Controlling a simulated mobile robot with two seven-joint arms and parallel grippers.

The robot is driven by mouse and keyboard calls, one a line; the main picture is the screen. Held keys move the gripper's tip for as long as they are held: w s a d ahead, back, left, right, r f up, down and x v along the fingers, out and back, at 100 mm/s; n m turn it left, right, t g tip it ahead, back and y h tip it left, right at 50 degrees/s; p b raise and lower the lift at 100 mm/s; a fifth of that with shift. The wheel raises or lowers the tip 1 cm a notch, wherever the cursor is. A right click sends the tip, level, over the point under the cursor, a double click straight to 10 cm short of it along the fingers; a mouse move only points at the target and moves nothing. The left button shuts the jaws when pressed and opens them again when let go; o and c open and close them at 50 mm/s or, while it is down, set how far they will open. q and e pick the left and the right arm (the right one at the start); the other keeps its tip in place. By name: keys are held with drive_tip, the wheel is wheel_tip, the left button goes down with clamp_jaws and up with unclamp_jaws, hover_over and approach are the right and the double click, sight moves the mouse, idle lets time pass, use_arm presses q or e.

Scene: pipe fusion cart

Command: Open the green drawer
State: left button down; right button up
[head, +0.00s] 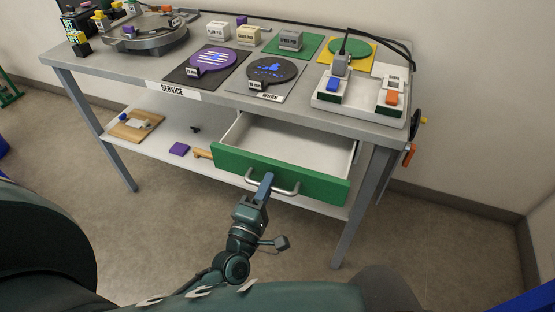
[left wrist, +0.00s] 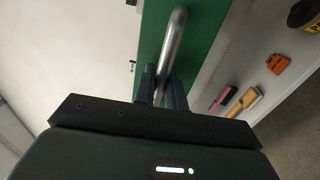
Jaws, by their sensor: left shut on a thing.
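The green drawer (head: 231,164) hangs under the grey workbench top and stands pulled out, its white inside (head: 290,145) showing empty where I can see it. Its metal bar handle (head: 288,189) is on the green front. My right gripper is not in view.
On the workbench (head: 130,72) are a round turntable-like fixture (head: 150,38), purple and dark discs on mats, small blocks, and a white box with blue and orange switches (head: 360,92). The lower shelf (head: 150,150) holds a wooden board and small items. Floor in front is clear.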

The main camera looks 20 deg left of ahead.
use_arm(q)
drive_tip(key=s, duration=0.7)
drive_tip(key=shift+s+p, duration=0.25)
drive_tip(key=shift+p, duration=0.2)
drive_tip(key=shift+a, duration=0.1)
drive_tip(key=c, duration=1.8)
unclamp_jaws()
drive_tip(key=shift+s+f, duration=0.1)
